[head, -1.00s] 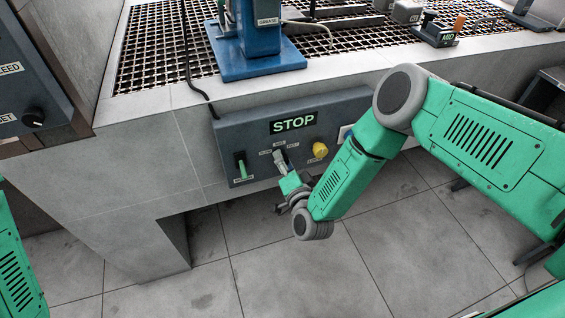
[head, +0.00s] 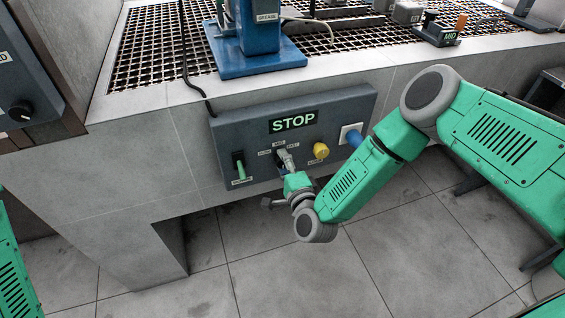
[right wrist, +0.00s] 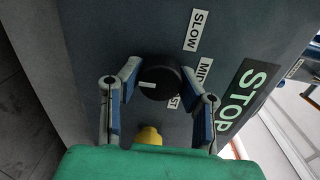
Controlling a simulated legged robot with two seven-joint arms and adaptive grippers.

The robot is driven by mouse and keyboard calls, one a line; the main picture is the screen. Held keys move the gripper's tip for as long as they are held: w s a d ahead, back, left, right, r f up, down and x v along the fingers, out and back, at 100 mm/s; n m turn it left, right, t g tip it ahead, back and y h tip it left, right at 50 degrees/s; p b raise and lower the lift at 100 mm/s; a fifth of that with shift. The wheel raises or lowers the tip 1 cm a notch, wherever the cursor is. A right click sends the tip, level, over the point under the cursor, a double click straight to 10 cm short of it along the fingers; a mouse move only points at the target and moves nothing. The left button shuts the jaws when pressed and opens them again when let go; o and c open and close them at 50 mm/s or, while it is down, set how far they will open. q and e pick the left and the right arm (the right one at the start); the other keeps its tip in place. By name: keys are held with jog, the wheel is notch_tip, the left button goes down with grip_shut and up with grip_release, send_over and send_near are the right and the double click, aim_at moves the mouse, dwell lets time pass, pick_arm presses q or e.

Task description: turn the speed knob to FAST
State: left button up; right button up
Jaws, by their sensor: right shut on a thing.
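The speed knob (right wrist: 163,80) is black with a white mark on its left part in the right wrist view. The SLOW label (right wrist: 196,30), MID label (right wrist: 204,72) and a partly covered label ending in "ST" (right wrist: 173,102) lie around it. My right gripper (right wrist: 160,77) is shut on the knob, one finger on each side. In the head view my right gripper (head: 283,160) is at the grey control panel (head: 228,138) and hides most of the knob. A lit display (head: 293,122) reads STOP. My left gripper is out of view.
A green-handled switch (head: 239,167) is left of the knob, a yellow knob (head: 320,150) and blue plug (head: 354,138) to the right. A blue stand (head: 255,60) rests on the grating above. The tiled floor (head: 390,255) is clear below.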

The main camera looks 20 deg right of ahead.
jog(key=shift+s+f, duration=0.3)
jog(key=shift+f, duration=0.1)
jog(key=o, duration=1.2)
jog(key=shift+c, duration=0.2)
jog(key=shift+w+r, duration=0.1)
jog(key=shift+r, duration=0.05)
jog(key=s, duration=1.2)
jog(key=shift+d+r, duration=0.15)
jog(key=shift+d, duration=0.15)
